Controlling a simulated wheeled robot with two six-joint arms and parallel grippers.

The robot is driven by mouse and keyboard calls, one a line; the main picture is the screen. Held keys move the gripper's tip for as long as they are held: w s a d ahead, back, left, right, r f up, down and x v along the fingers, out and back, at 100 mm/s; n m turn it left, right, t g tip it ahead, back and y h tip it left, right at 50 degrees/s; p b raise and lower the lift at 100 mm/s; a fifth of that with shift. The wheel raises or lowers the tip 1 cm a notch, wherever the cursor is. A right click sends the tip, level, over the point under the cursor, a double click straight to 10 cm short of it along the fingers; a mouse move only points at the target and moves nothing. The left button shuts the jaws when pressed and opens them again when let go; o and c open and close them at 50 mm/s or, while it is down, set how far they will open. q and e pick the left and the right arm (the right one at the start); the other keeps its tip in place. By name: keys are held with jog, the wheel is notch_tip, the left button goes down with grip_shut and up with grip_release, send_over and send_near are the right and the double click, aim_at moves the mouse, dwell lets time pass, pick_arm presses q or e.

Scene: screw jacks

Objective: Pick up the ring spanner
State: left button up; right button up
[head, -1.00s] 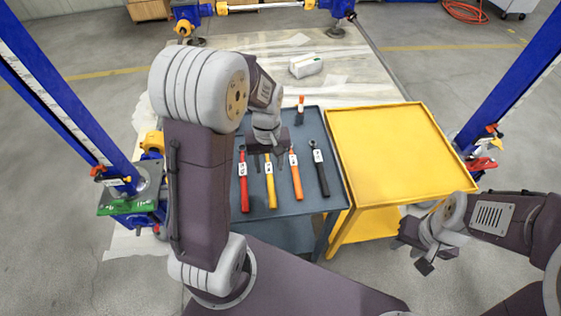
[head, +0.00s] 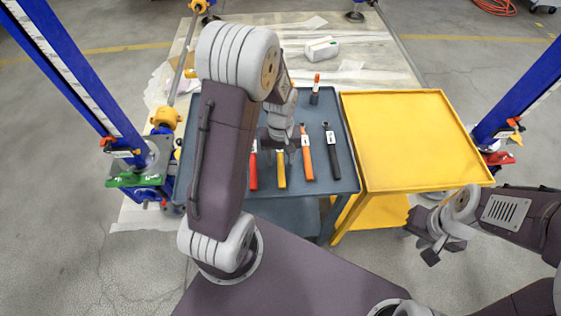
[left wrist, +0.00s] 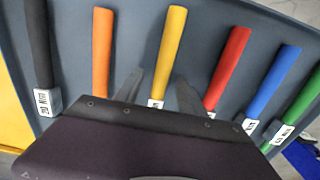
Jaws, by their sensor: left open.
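A row of tools with coloured handles and white tags lies on the grey-blue tray top (head: 345,178). The handles are black (left wrist: 38,45), orange (left wrist: 101,50), yellow (left wrist: 168,45), red (left wrist: 229,65), blue (left wrist: 272,80) and green (left wrist: 298,110). My left gripper (left wrist: 158,92) is open, its fingers on either side of the yellow-handled tool near its tag. It also shows in the head view (head: 283,152), hiding that tool's far end. I cannot tell which tool is the ring spanner. My right gripper (head: 428,243) is apart at the right, its jaws unclear.
A yellow cart (head: 410,140) stands right of the tray. An orange-capped bottle (head: 315,92) stands at the tray's back. Blue jack posts (head: 75,75) rise at both sides. A white package (head: 321,47) lies on the sheet behind.

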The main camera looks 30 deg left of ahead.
pick_arm(q)
jog(key=shift+s+r, duration=0.1)
grip_shut()
dwell(1.2)
